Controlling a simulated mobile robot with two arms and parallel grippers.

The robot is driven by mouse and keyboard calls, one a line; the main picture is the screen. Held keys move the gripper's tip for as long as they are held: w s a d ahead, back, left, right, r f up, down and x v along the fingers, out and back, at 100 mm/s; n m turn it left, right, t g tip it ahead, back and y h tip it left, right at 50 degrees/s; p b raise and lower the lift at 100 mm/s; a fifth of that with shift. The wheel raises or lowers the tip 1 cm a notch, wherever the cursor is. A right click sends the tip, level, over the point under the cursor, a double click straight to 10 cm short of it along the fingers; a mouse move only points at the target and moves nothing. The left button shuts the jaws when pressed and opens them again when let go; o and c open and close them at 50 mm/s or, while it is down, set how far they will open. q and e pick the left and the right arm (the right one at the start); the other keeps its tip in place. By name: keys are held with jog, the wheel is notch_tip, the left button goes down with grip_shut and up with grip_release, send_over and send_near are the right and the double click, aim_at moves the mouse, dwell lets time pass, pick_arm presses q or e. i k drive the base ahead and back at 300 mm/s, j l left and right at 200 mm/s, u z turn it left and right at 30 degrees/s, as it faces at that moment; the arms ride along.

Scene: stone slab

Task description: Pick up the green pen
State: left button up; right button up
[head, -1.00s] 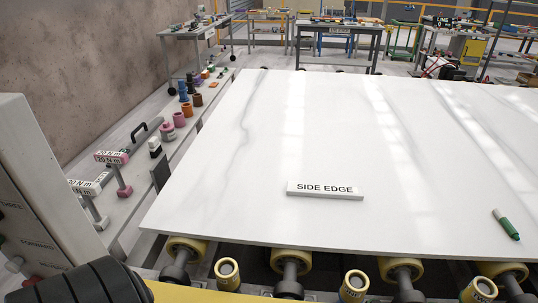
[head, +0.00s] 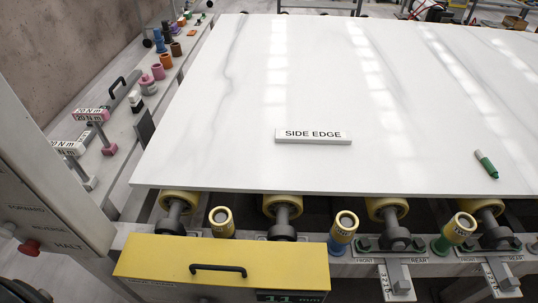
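The green pen (head: 486,165) lies on the white marble slab (head: 300,85) near its right front part in the head view. It is a short green marker with a pale band near its upper end, tilted from upper left to lower right. Nothing touches it except the slab. A white block labelled "SIDE EDGE" (head: 313,137) lies on the slab to the left of the pen. Neither of my grippers shows in the head view.
The slab rests on yellow rollers (head: 282,207) along its front edge. A yellow box with a black handle (head: 220,268) stands in front. A grey control panel (head: 45,190) is at left. A side ledge holds several coloured cylinders. The slab around the pen is clear.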

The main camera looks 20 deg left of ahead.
aim_at(480, 154)
jog(key=u, duration=0.45)
jog(key=l+u, duration=0.45)
jog(key=l, duration=0.15)
jog(key=k+l+u, duration=0.2)
jog(key=l+u, duration=0.25)
jog(key=l, duration=0.15)
